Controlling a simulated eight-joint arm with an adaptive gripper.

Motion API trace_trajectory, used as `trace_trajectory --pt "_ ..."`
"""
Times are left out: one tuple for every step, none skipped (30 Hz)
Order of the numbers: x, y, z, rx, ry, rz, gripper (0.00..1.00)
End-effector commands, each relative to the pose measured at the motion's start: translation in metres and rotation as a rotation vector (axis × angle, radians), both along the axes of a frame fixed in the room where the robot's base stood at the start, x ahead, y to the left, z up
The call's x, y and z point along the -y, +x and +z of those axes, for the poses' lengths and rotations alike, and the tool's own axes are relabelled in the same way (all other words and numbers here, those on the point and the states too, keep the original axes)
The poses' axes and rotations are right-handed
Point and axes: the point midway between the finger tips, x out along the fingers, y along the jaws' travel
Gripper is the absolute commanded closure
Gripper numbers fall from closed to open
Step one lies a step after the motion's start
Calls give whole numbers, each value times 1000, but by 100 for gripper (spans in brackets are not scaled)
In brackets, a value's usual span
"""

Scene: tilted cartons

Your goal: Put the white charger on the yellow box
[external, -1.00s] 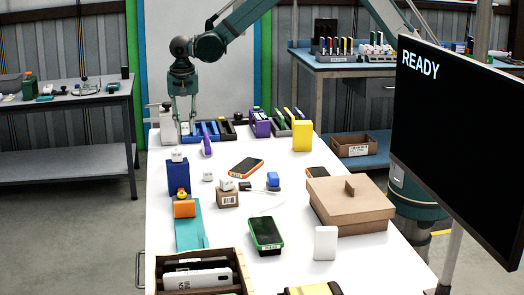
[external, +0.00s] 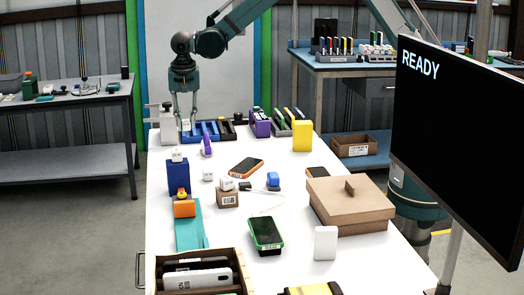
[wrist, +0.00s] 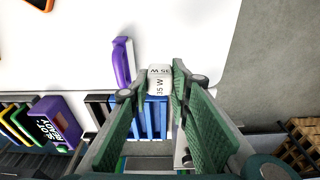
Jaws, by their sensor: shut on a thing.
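My gripper (wrist: 160,85) is shut on a white charger (wrist: 159,78) marked "35 W", held between the fingertips in the wrist view. In the external view my gripper (external: 187,122) is at the far left end of the white table, by the blue racks; the held charger is hard to make out there. The yellow box (external: 302,136) stands upright at the far right of the table, well to the right of my gripper. Its top looks bare. It is not in the wrist view.
A purple item (external: 206,146) stands close to my gripper. Racks of slim cases (external: 279,124) lie between my gripper and the yellow box. Other white chargers sit on a blue box (external: 178,178) and a small carton (external: 227,199). A large carton (external: 350,208) is at the right.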

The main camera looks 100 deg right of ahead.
Motion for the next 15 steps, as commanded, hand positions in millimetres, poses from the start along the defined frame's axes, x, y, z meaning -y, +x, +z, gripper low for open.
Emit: trace_trajectory --pt "0 -4 3 0 0 0 92" --pt "1 -6 4 0 0 0 92" --pt "1 -10 6 0 0 0 92" --pt "1 -12 8 0 0 1 92" --pt "2 -16 10 0 0 1 92" --pt "2 -20 13 0 0 1 92" --pt "3 -25 16 0 0 1 92" --pt "3 -29 18 0 0 1 92" --pt "4 -35 22 0 0 2 92" --pt "4 -40 24 0 0 2 92" --pt "5 -45 27 1 0 2 92" --pt "5 -51 31 1 0 3 92" --pt "5 -56 33 0 0 4 92" --pt "6 -62 36 0 0 5 92" --pt "6 -69 40 0 0 6 92"
